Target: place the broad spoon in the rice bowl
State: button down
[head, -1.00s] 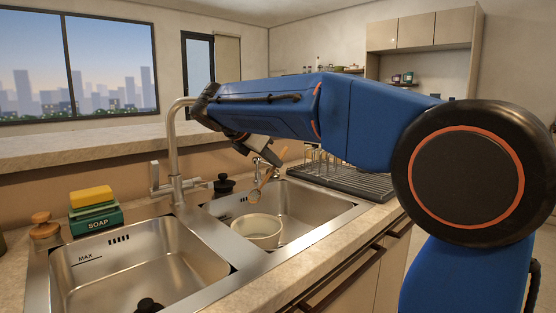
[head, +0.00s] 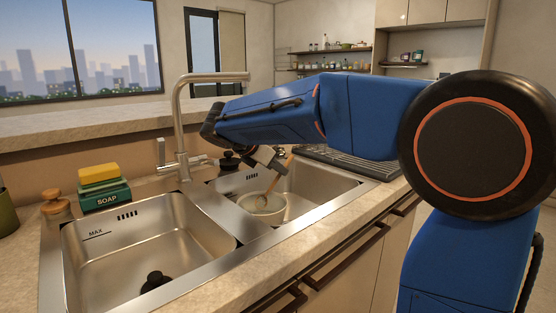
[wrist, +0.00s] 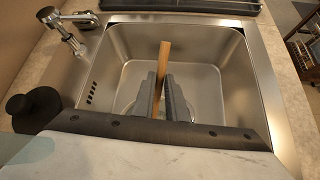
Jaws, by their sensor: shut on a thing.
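The broad spoon (head: 271,183) is wooden and slants down from my gripper (head: 276,166), its lower end inside the rice bowl's outline. My gripper is shut on the spoon's handle, just above the bowl. The rice bowl (head: 279,213) is pale and round and stands in the right-hand sink basin. In the wrist view the spoon's handle (wrist: 164,58) sticks up between the grey fingers of my gripper (wrist: 161,95). There the fingers hide most of the bowl. I cannot tell whether the spoon touches the bowl's bottom.
The empty left basin (head: 145,245) lies beside the right basin (head: 325,190). A tall tap (head: 178,125) stands behind them. A soap box (head: 104,196) with sponges is at the left. A dark drying rack (head: 345,165) lies beyond the right basin.

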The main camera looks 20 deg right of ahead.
jog(key=shift+f, duration=2.95)
jog(key=c, duration=1.7)
grip_release()
jog(key=s+a, duration=0.1)
jog(key=a, duration=0.1)
jog(key=s+a, duration=0.1)
jog(key=a, duration=0.1)
jog(key=s+a, duration=0.2)
jog(key=shift+a, duration=0.35)
